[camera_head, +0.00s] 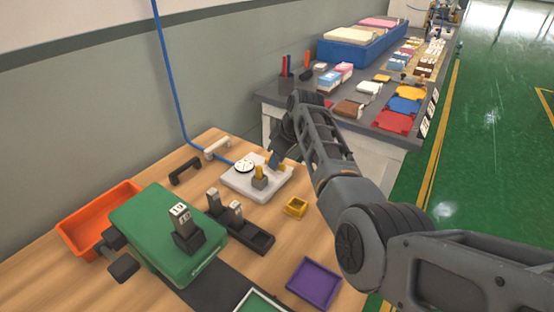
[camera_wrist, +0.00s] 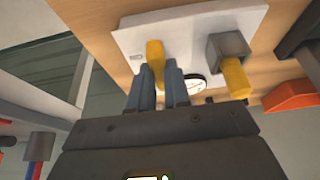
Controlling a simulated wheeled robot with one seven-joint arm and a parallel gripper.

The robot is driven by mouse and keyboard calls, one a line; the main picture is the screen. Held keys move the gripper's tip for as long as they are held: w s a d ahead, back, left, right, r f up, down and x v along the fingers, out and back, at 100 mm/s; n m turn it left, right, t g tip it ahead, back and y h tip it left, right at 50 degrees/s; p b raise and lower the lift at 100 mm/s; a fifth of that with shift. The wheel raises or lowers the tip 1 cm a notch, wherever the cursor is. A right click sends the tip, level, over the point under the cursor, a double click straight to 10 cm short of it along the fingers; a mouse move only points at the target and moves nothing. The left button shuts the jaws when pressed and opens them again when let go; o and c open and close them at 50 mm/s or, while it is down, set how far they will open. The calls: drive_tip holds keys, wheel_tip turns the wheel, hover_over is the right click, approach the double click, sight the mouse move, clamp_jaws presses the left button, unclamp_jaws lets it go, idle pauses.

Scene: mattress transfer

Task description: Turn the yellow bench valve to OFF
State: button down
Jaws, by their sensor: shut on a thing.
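A white plate (camera_head: 238,183) on the wooden bench carries a round gauge (camera_head: 244,166) and two yellow handles. One yellow handle (camera_head: 259,171) stands on a grey block (camera_head: 260,183); it also shows in the wrist view (camera_wrist: 236,77), apart from my fingers. The other yellow handle (camera_wrist: 155,52) is between my fingertips. My gripper (camera_wrist: 161,72) is shut on this handle, at the right side of the plate in the head view (camera_head: 276,161). My fingers hide part of the handle and the gauge in the wrist view. I cannot read any OFF mark.
A blue hose (camera_head: 167,75) runs down the wall to the gauge. A small yellow box (camera_head: 296,207), a green case (camera_head: 160,232) and an orange tray (camera_head: 82,235) are nearby.

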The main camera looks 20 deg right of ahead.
drive_tip(key=shift+r, duration=0.1)
drive_tip(key=c, duration=1.1)
unclamp_jaws()
drive_tip(key=shift+v, duration=3.85)
